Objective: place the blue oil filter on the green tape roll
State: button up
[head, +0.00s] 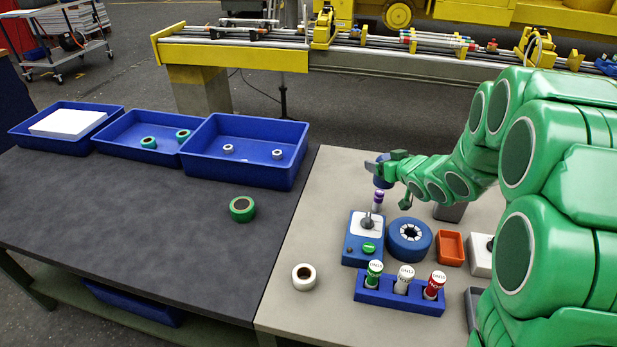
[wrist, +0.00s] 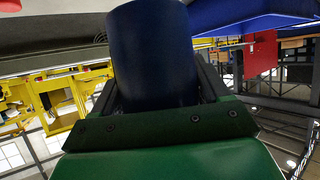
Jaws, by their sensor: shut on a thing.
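My gripper (head: 384,168) is above the back of the light right-hand table, shut on the blue oil filter. The filter shows as a small blue shape (head: 381,181) between the fingers in the head view, partly hidden by them. In the wrist view the filter is a dark blue cylinder (wrist: 153,50) between the fingers. A green tape roll (head: 242,209) with a dark core lies flat on the dark left-hand table, left of my gripper and apart from it. Its top is bare. Two smaller-looking green rolls (head: 149,142) lie in the middle blue tray.
Blue trays (head: 290,178) line the back of the dark table. A white tape roll (head: 304,276), a blue control box (head: 352,254), a purple-and-white cylinder (head: 378,198), a blue ring (head: 409,257) and a rack (head: 388,297) of labelled cylinders stand on the light table. The dark table's middle is clear.

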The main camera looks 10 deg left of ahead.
jog(key=s+a+r+n+g+y, duration=0.25)
jog(key=s+a, duration=0.45)
jog(key=a, duration=0.4)
jog(key=s+a+r+n+g+y, duration=0.1)
jog(key=s+a+n+g, duration=0.2)
jog(key=s+a, duration=0.55)
jog(key=s+a+r+n+g+y, duration=0.1)
jog(key=s+a+n+g+y, duration=0.15)
jog(key=s+a, duration=0.65)
send_over(237, 202)
jog(key=shift+h, duration=0.4)
jog(key=shift+s+d+f, duration=0.1)
jog(key=shift+f, duration=6.2)
jog(key=shift+f, duration=0.15)
jog(key=o, duration=1.2)
jog(key=shift+o, duration=0.2)
